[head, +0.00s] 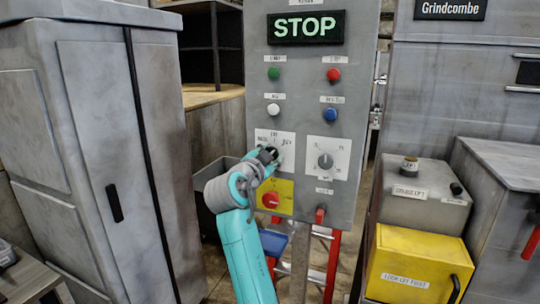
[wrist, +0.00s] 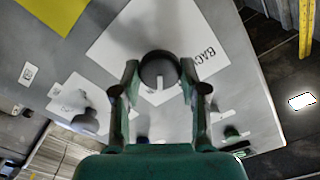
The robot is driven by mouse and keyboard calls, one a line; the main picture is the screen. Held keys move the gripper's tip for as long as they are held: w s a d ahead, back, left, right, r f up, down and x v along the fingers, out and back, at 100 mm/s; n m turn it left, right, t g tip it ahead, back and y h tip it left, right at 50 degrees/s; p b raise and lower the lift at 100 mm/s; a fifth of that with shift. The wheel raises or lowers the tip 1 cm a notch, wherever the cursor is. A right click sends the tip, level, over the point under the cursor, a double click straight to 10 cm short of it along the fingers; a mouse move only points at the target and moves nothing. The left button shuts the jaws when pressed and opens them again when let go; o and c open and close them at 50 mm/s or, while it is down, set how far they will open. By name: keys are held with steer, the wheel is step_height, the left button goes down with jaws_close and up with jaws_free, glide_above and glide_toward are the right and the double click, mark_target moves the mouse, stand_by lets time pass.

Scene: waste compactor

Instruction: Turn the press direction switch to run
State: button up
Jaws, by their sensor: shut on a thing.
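The press direction switch shows in the wrist view as a dark round knob (wrist: 158,66) with a pale pointer mark, on a white plate (wrist: 118,48) lettered "BACK" at one side. In the head view the plate (head: 263,136) is on the grey control panel, left of a second dial (head: 325,161). My gripper (head: 268,155) is at this plate and covers most of the knob there. In the wrist view my gripper (wrist: 159,78) has one finger on each side of the knob, shut on it. The plate's other lettering is too small to read surely.
A red rotary switch (head: 271,201) on a yellow plate sits just below my gripper. Green (head: 274,73), red (head: 334,74), white (head: 273,109) and blue (head: 330,114) buttons are above, under a lit STOP sign (head: 306,27). A grey cabinet (head: 90,150) stands left.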

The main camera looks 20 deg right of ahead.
steer(key=shift+m, duration=1)
steer(key=o, duration=1.1)
steer(key=shift+s, duration=0.1)
steer(key=v, duration=1.2)
